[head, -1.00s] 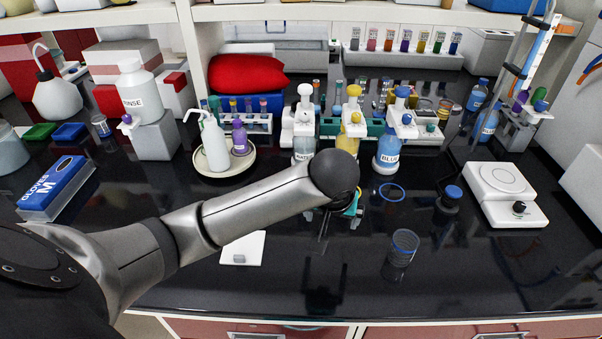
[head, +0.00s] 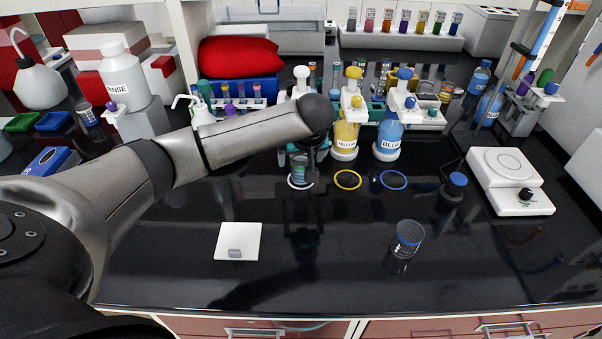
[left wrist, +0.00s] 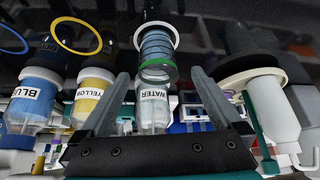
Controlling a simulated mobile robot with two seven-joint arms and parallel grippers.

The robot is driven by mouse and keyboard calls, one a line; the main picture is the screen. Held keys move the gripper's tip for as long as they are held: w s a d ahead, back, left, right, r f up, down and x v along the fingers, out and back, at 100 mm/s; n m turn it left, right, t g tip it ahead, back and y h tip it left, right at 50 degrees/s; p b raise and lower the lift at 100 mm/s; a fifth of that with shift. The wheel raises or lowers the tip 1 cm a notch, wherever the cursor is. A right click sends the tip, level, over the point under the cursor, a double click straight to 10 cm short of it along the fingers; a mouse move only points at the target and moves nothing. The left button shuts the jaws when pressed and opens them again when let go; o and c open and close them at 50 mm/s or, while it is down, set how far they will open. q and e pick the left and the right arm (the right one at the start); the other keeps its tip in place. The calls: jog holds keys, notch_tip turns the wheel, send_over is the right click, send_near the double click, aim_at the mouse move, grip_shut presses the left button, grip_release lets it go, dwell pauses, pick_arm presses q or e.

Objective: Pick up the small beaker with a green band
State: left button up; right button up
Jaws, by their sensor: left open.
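The small beaker with a green band (left wrist: 158,58) is clear and stands on the black bench inside a white ring (left wrist: 156,27), in front of the WATER bottle. In the head view the beaker (head: 300,173) is partly hidden by my left gripper (head: 302,158), which is right at it. In the left wrist view my left gripper (left wrist: 158,78) is open. Its two fingers point toward the beaker, and the green band shows just beyond and between the tips. I cannot tell whether they touch it. My right gripper is not in view.
Behind stand the WATER bottle (left wrist: 153,105), the yellow bottle (head: 345,136) and the blue bottle (head: 388,137). A blue-banded beaker (head: 407,240) stands to the front right. A balance (head: 510,180) is at the right. The front bench around a white tile (head: 238,242) is mostly clear.

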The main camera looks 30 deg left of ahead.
aim_at(299, 163)
pick_arm(q)
jog(key=shift+b+x, duration=0.7)
jog(key=shift+x, duration=2.3)
jog(key=shift+w+r, duration=0.1)
jog(key=shift+w, duration=0.1)
grip_shut()
jog(key=shift+a, duration=0.15)
